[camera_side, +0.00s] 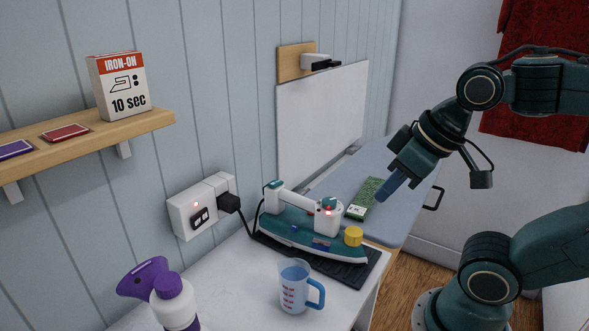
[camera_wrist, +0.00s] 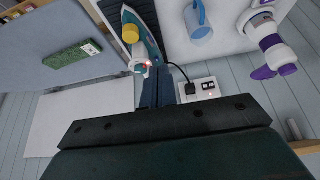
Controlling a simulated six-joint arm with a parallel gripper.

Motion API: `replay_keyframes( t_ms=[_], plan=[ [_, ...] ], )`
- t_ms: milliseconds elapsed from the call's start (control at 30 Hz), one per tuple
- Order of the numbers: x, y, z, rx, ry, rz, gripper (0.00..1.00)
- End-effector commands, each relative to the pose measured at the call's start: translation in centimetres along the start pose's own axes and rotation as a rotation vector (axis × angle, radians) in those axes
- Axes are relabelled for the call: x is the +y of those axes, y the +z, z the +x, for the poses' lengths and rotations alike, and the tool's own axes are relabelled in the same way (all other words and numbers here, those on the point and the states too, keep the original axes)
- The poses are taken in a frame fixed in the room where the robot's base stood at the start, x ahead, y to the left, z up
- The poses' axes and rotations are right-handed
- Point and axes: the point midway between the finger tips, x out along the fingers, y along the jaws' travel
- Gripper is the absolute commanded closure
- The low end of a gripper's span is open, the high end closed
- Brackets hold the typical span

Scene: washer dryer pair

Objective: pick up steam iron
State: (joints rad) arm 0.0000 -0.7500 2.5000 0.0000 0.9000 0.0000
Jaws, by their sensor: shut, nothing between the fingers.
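The steam iron (camera_side: 300,224) is teal and white with a yellow knob and a small red light. It rests on a dark mat (camera_side: 345,270) on the white worktop, its cord running to a wall socket. In the side view my gripper (camera_side: 390,192) is above and to the right of the iron, apart from it. Its blue fingers are together and empty, pointing down and left. The wrist view shows the iron (camera_wrist: 143,37) beyond the fingertips (camera_wrist: 158,72), whose tips hide part of the handle end.
A green packet (camera_side: 364,198) lies on the ironing board (camera_side: 340,178) behind. A wall socket (camera_side: 203,206) and a shelf (camera_side: 95,140) with an iron-on box (camera_side: 120,86) are at left.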

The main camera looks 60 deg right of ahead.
Motion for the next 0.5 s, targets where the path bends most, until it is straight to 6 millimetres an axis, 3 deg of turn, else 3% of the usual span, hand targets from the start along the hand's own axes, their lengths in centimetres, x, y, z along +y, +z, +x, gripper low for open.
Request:
replay_keyframes(
  t_ms=[467,500],
  plan=[
    [0.0,0.0,0.0,0.0,0.0,0.0,1.0],
    [0.0,0.0,0.0,0.0,0.0,0.0,0.92]
  ],
)
